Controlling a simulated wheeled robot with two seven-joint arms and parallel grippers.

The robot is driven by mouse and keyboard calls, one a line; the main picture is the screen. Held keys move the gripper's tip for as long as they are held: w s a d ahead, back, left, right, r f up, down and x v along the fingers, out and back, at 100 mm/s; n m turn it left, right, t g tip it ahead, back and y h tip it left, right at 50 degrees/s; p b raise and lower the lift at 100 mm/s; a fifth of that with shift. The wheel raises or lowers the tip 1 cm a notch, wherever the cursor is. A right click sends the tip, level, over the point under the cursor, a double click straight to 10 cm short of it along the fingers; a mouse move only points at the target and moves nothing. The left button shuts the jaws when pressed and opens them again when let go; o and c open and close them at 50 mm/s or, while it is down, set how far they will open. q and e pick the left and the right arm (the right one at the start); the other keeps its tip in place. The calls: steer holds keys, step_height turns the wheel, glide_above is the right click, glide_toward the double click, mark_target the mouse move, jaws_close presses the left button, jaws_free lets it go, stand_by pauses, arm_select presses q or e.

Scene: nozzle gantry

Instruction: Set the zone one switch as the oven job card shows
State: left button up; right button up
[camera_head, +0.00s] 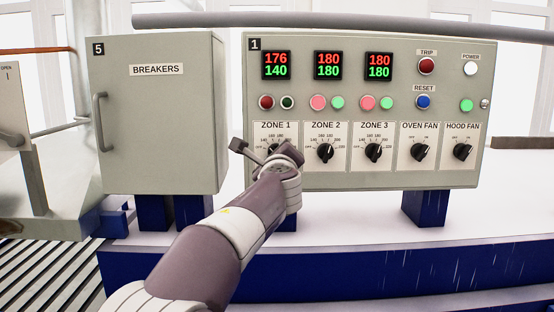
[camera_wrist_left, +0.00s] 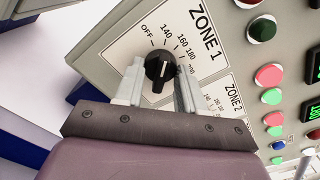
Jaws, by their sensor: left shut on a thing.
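The zone 1 switch (camera_wrist_left: 160,68) is a black knob with a white mark. Around it are the labels OFF, 140, 160, 180 and 200; the mark seems to point near 140. My left gripper (camera_wrist_left: 160,85) is shut on the knob, one finger on each side. In the head view my left gripper (camera_head: 265,152) partly hides this knob. The zone 1 display (camera_head: 276,66) reads 176 in red above 140 in green. No oven job card is in view. My right gripper is not in view.
To the right are the zone 2 knob (camera_head: 325,152), zone 3 knob (camera_head: 373,152), oven fan knob (camera_head: 420,151) and hood fan knob (camera_head: 462,151). The zone 2 and 3 displays read 180 over 180. A closed breakers cabinet (camera_head: 157,120) stands at left.

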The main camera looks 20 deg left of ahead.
arm_select(q)
steer(key=shift+f, duration=0.1)
steer(key=o, duration=1)
steer(key=shift+o, duration=0.2)
steer(key=b+v, duration=0.5)
steer(key=v, duration=0.7)
steer(key=shift+s, duration=0.3)
steer(key=shift+d, duration=0.15)
